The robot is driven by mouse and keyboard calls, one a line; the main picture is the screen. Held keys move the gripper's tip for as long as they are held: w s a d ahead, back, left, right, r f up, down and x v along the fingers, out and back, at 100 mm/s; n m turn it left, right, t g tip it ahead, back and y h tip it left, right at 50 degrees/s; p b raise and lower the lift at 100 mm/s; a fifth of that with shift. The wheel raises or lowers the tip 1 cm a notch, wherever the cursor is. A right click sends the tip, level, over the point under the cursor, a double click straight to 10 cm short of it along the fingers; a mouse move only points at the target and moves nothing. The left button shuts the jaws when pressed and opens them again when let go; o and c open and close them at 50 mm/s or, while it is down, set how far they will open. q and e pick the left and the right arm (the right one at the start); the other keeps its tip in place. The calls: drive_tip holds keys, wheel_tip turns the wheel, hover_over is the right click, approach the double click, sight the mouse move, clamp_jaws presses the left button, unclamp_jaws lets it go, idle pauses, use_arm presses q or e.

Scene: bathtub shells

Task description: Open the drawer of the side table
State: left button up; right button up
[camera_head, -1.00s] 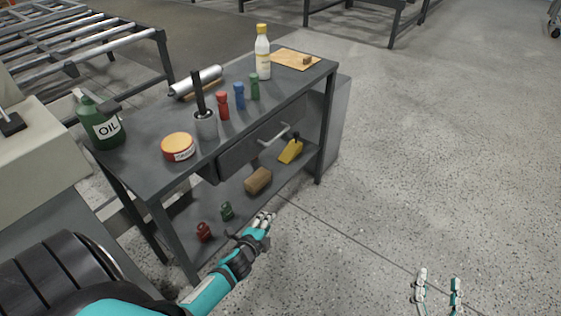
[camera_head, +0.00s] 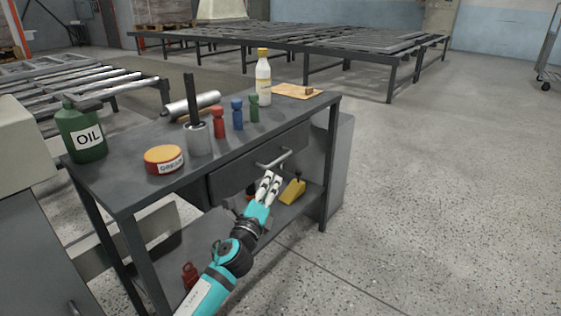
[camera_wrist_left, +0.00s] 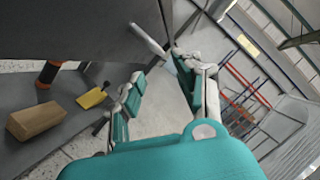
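The dark grey side table (camera_head: 130,192) has a drawer (camera_head: 232,176) under its top, and the drawer looks shut. The drawer's light bar handle (camera_head: 274,158) is at the right part of its front. My left gripper (camera_head: 270,181) is just in front of and below the handle. In the left wrist view its fingers (camera_wrist_left: 157,78) are apart with nothing between them, and the handle (camera_wrist_left: 150,41) shows beyond the fingertips, apart from them. The drawer front also shows there (camera_wrist_left: 95,28). My right gripper is not in view.
On the top stand an oil can (camera_head: 82,132), a round tin (camera_head: 164,159), a grey cup (camera_head: 198,140), small coloured bottles and a white bottle (camera_head: 263,82). The lower shelf holds a yellow object (camera_head: 292,191) and a brown block (camera_wrist_left: 38,121).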

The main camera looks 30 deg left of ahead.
sight(281, 158)
use_arm(q)
drive_tip(key=b+x, duration=0.2)
drive_tip(key=x, duration=0.9)
drive_tip(key=shift+w+a, duration=0.1)
drive_tip(key=shift+w, duration=0.05)
drive_tip(key=shift+f, duration=0.1)
clamp_jaws()
